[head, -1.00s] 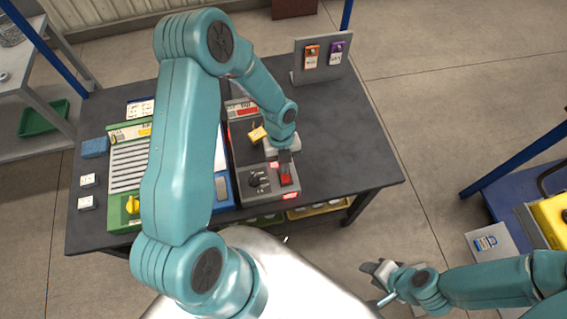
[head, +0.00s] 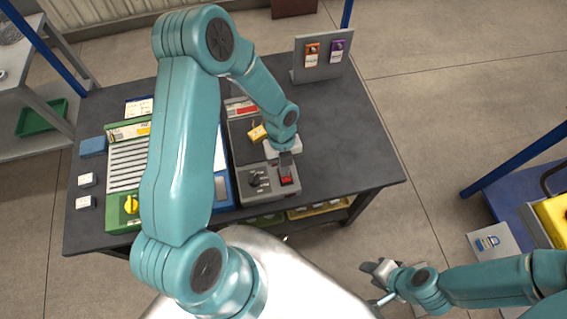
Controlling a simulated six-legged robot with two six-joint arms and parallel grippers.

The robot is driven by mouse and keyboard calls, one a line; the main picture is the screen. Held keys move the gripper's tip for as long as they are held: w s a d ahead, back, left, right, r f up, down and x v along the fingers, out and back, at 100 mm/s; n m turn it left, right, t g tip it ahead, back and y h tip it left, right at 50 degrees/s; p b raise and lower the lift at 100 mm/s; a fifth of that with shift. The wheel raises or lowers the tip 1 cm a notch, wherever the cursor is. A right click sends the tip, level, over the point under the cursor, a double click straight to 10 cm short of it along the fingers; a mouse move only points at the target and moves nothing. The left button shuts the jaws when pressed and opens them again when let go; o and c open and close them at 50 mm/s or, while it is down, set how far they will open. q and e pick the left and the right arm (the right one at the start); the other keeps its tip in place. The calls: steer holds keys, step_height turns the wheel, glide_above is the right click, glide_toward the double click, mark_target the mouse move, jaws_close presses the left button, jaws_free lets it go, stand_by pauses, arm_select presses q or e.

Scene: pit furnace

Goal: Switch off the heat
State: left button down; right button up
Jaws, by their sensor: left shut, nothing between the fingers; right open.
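A grey control box (head: 270,184) sits at the front edge of the dark table. It has a black rotary knob (head: 254,181) on its left and a red rocker switch (head: 286,181) on its right. My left gripper (head: 285,167) is shut and empty, pointing down at the upper end of the red switch. I cannot tell whether the fingertips touch it. Behind the box is a dark unit with a red-marked label (head: 245,110) and a small yellow piece (head: 257,132); my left arm hides part of it. My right gripper (head: 378,280) is open and empty, low in front of the table.
A green-framed unit (head: 125,180) with a yellow knob (head: 131,204) stands on the left of the table (head: 345,150). A grey stand (head: 322,60) with orange and purple tags stands at the back right. The table's right part is clear.

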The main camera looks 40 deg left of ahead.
stand_by(0.3)
arm_select(q)
steer(key=v, duration=1.6)
steer(key=shift+r+b, duration=0.25)
steer(key=shift+b, duration=0.1)
steer(key=shift+s+d+f, duration=0.1)
steer(key=shift+d, duration=0.05)
steer(key=s+d+f+n, duration=0.1)
steer(key=d+f+n, duration=0.1)
steer(key=f+n, duration=0.2)
steer(key=s+d+f+n+h, duration=0.1)
steer(key=d+f+n, duration=0.2)
steer(key=f+n, duration=0.1)
steer(key=s+d+f+n, duration=0.1)
steer(key=d+f+n, duration=0.2)
steer(key=f+n, duration=0.1)
steer(key=shift+d+f+t, duration=0.25)
steer(key=shift+t, duration=0.15)
steer(key=s+d+f+n, duration=0.2)
steer(key=s+f+n, duration=0.2)
steer(key=n, duration=0.4)
steer(key=s+d+f+n+t, duration=0.1)
steer(key=s+d+f+n, duration=0.2)
steer(key=s+n, duration=0.2)
steer(key=n, duration=0.3)
steer(key=shift+d+f+t+h, duration=0.25)
steer(key=shift+f+t+h, duration=0.05)
steer(key=shift+f+h, duration=0.1)
